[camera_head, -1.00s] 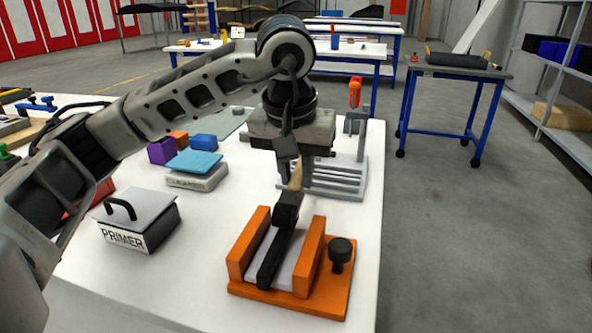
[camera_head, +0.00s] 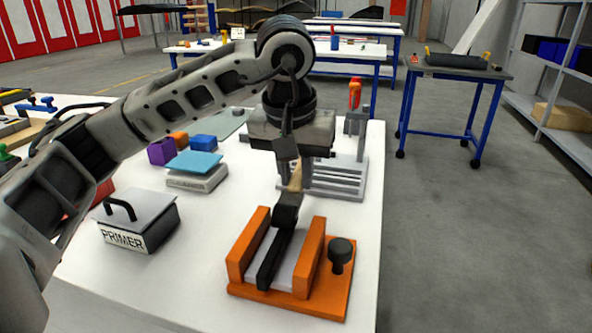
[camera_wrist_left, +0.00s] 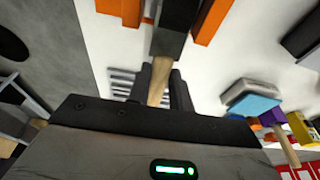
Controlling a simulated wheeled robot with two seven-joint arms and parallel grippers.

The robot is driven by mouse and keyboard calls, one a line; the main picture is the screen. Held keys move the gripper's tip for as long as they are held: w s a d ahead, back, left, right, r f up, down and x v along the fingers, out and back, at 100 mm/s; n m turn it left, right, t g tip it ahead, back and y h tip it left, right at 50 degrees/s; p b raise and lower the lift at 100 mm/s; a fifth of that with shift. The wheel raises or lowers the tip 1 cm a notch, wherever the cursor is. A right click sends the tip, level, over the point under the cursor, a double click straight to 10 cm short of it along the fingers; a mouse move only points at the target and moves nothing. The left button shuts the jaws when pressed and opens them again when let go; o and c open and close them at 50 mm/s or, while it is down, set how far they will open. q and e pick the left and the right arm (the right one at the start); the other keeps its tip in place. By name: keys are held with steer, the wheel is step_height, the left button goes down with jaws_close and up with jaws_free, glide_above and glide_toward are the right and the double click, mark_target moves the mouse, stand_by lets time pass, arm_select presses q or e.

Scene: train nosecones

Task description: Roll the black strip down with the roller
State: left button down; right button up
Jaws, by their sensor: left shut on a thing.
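The black strip (camera_head: 270,265) lies lengthwise along a pale bar between the two orange walls of an orange fixture (camera_head: 318,297). The roller has a dark head (camera_head: 286,211) and a wooden handle (camera_head: 295,179). My left gripper (camera_head: 295,172) is shut on the handle, above the far end of the fixture. The roller head is at the far end of the strip; whether it presses on it is hard to tell. The left wrist view also shows the wooden handle (camera_wrist_left: 159,85) between the fingers, with the dark head beyond it. My right gripper is out of view.
A black knob (camera_head: 341,250) stands at the fixture's right side. A PRIMER box (camera_head: 138,222) and a grey box with a blue pad (camera_head: 194,163) stand to the left. A grey slotted rack (camera_head: 340,180) is behind. The table's right edge is close to the fixture.

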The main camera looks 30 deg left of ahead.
arm_select(q)
steer(key=shift+w, duration=0.1)
steer(key=shift+w+a, duration=0.1)
steer(key=shift+w, duration=0.35)
steer(key=shift+w, duration=0.1)
stand_by(0.5)
steer(key=shift+w+a, duration=0.15)
steer(key=shift+w, duration=0.3)
steer(key=shift+p, duration=0.3)
stand_by(0.9)
step_height(320, 180, up, 6)
steer(key=p, duration=0.5)
steer(key=shift+r, duration=0.1)
stand_by(0.9)
